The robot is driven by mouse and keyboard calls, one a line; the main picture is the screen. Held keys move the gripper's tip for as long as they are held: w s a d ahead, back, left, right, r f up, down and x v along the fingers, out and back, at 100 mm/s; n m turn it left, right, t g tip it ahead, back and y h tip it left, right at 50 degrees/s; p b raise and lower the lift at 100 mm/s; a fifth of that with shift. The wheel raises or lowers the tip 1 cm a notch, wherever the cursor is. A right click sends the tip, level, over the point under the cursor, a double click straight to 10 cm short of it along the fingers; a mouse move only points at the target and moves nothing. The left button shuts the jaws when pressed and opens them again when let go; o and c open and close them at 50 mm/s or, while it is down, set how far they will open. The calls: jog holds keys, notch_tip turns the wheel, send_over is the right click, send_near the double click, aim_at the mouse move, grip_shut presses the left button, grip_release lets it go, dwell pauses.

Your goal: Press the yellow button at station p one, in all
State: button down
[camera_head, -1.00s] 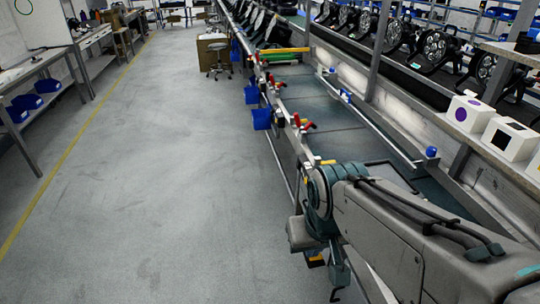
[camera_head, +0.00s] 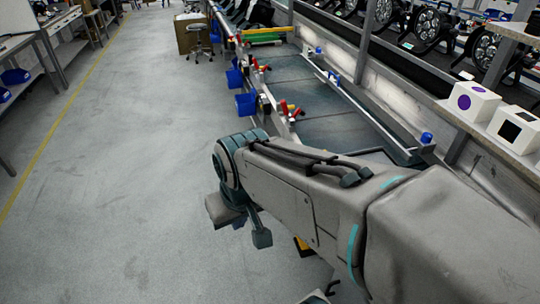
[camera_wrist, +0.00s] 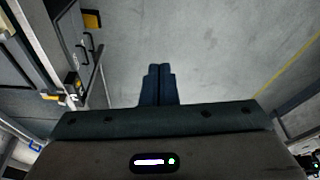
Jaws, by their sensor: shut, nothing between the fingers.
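My gripper (camera_wrist: 159,70) shows in the wrist view with its two dark blue fingers together and nothing between them, above bare grey floor. In the head view a yellow part (camera_head: 302,244) shows just below my arm. I cannot tell which of these is the button of station p one. No station label is readable.
A long workbench line (camera_head: 335,130) runs along the right, with blue bins (camera_head: 246,104) and red knobs (camera_head: 284,106) on its near edge. White boxes with a purple dot (camera_head: 470,101) and a black square (camera_head: 514,129) stand on a ledge. The aisle floor at left is clear.

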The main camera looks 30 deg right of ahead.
jog(key=w+d+f+m+t+h+b, duration=0.1)
jog(key=w+d+f+m+t+b, duration=0.15)
jog(key=w+f+b, duration=0.5)
jog(key=w+d+f+m+t+b, duration=0.25)
jog(key=w+m+b, duration=0.2)
jog(key=w, duration=0.55)
jog(key=w+d+f+m+t+h+b, duration=0.1)
jog(key=w+f+m+t+b, duration=0.15)
jog(key=w+f+b, duration=0.5)
jog(key=w+d+f+m+h+b, duration=0.4)
jog(key=d+f+m+h+b, duration=0.3)
jog(key=d+h+b, duration=0.1)
jog(key=w+d+f+m+h+b, duration=0.4)
jog(key=d+f+m+h+b, duration=0.3)
jog(key=d+h+b, duration=0.1)
jog(key=shift+w+d+f+b, duration=0.3)
jog(key=shift+d+b, duration=0.45)
jog(key=shift+d, duration=0.25)
jog(key=shift+d, duration=0.1)
jog(key=s+d, duration=0.2)
jog(key=d, duration=0.6)
jog(key=shift+s+d, duration=0.15)
jog(key=shift+d, duration=0.05)
